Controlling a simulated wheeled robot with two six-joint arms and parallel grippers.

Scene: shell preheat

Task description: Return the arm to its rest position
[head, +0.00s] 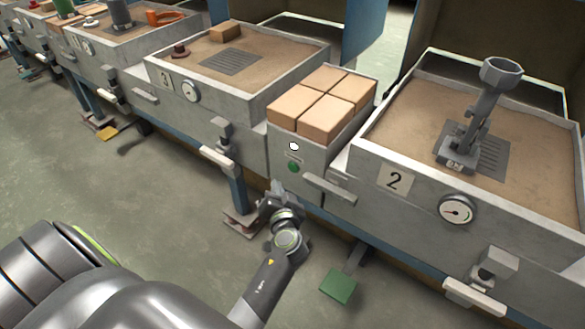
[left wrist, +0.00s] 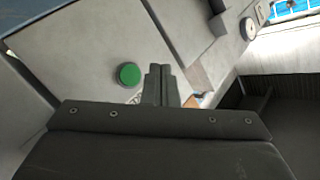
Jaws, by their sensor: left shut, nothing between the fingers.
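My left gripper (head: 275,197) is in the lower middle of the head view, low in front of the grey cabinet between two sand-topped stations. Its fingers are shut with nothing between them. In the left wrist view the closed fingers (left wrist: 160,84) point at the grey cabinet front, just right of a green button (left wrist: 129,75). The same green button (head: 293,167) shows in the head view above the gripper, apart from it. A small white knob or light (head: 294,146) sits above the button. My right gripper is not in view.
Station 2 (head: 397,180) at right holds a grey upright tool (head: 484,110) on its sand bed. Brick blocks (head: 325,115) top the middle cabinet. Handles (head: 329,187) and latches jut from the fronts. A green pedal (head: 340,286) is near the floor. Open floor (head: 130,185) lies left.

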